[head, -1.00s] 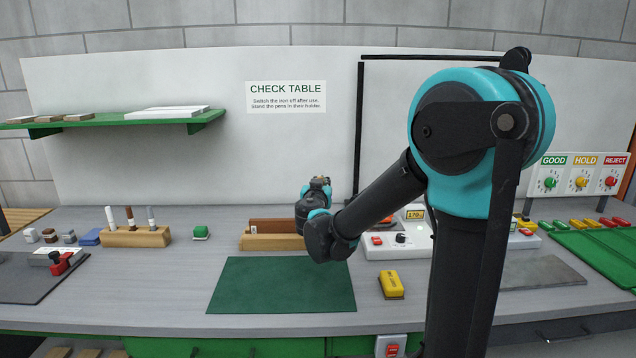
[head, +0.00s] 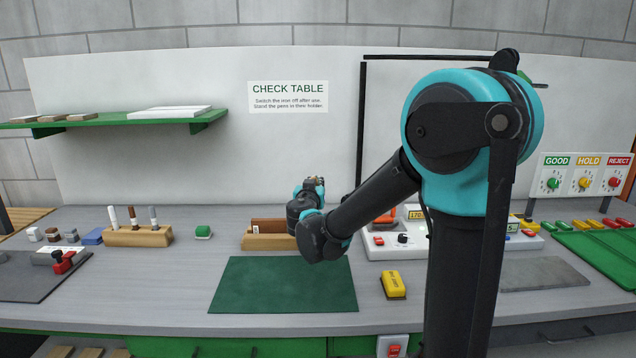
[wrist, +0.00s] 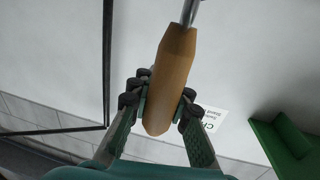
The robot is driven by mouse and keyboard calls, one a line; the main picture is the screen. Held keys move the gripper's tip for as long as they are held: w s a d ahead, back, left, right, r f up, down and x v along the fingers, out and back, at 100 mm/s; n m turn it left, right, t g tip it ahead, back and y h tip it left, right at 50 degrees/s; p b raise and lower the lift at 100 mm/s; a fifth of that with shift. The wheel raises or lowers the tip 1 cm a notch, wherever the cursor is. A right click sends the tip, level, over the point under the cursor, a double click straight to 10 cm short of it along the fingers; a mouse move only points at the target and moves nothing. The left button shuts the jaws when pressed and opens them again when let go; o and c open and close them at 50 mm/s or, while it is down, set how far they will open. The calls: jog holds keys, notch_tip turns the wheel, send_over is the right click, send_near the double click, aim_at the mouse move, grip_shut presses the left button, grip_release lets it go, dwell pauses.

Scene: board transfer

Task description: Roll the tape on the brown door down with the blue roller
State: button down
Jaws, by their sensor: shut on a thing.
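My gripper (wrist: 161,103) is shut on a tool with an orange-brown wooden handle (wrist: 173,70) in the wrist view. A metal shaft (wrist: 190,12) leaves the handle at the top edge; the tool's far end is out of view, so no blue roller head shows. In the head view my gripper (head: 314,186) is raised near the back of the table, its fingers mostly hidden by my wrist. A brown board (head: 268,225), likely the door, stands in a light wooden holder (head: 262,242) behind the green mat. A small white mark, perhaps tape, shows at its left; my arm covers its right end.
The green mat (head: 283,284) is bare. A yellow block (head: 393,284) lies to its right. A white control unit (head: 385,250) is partly behind my arm.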

jog(key=shift+a, duration=0.6)
jog(key=shift+a, duration=0.1)
jog(key=shift+a, duration=0.4)
jog(key=shift+d, duration=0.1)
jog(key=shift+d, duration=2.35)
jog(key=shift+a, duration=2.55)
notch_tip(320, 180, up, 7)
